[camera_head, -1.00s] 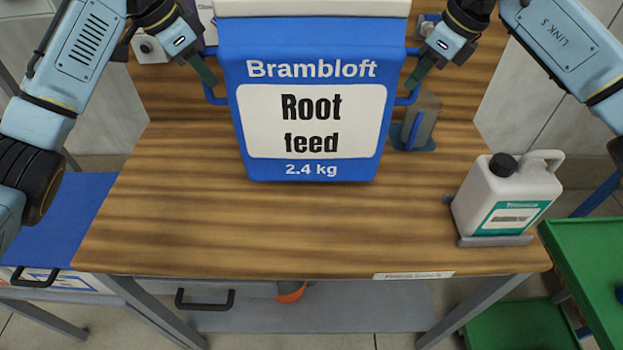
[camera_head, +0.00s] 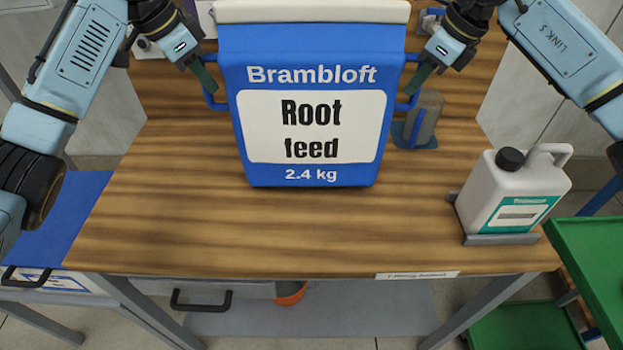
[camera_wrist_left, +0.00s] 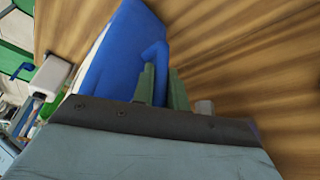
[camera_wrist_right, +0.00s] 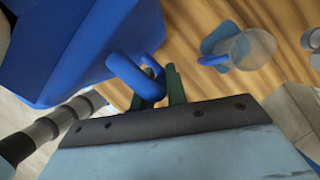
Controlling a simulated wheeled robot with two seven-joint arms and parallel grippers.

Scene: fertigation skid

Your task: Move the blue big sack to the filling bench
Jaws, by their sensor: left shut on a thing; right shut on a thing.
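The blue big sack (camera_head: 310,60) has a white top and a white label reading "Root feed", with "Brambloft" above it. It is upright at the middle of the wooden bench (camera_head: 280,235); whether its base touches the top is hard to tell. My left gripper (camera_head: 209,84) is shut on the sack's left handle, and my right gripper (camera_head: 413,84) is shut on its right handle. The left wrist view shows the sack (camera_wrist_left: 115,55) with its handle between the green fingers. The right wrist view shows the sack (camera_wrist_right: 75,45) and its other handle likewise.
A white jug (camera_head: 505,195) with a black cap stands in a grey holder at the bench's right front. A clear cup in a blue holder (camera_head: 424,130) is just right of the sack. A green cart (camera_head: 595,270) is at the right, a blue surface (camera_head: 60,215) at the left. The bench front is clear.

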